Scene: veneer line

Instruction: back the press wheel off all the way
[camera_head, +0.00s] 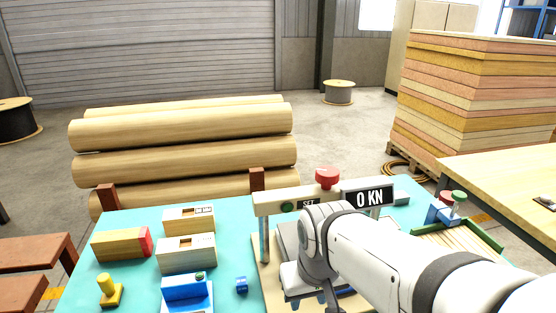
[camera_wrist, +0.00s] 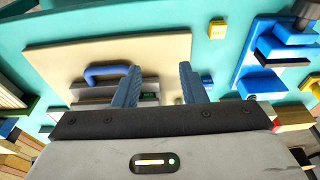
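The press (camera_head: 297,199) stands on the turquoise table with a beige crossbeam, a "SET" label beside a green button, and a display (camera_head: 367,197) reading 0 KN. The red press wheel (camera_head: 327,178) sits on top of the crossbeam. My arm reaches in front of the press and hides much of its lower part. In the wrist view, my gripper (camera_wrist: 159,86) is open, its two blue fingers apart with nothing held. It points down over the beige base board (camera_wrist: 80,45), near a blue handle (camera_wrist: 106,73). I cannot make out the wheel in the wrist view.
On the table (camera_head: 228,213) left of the press are wooden blocks (camera_head: 186,253), a red-ended block (camera_head: 121,244), a yellow knob piece (camera_head: 109,290) and a blue fixture (camera_head: 187,294). A green-edged tray (camera_head: 487,236) lies right. Logs (camera_head: 182,131) lie behind.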

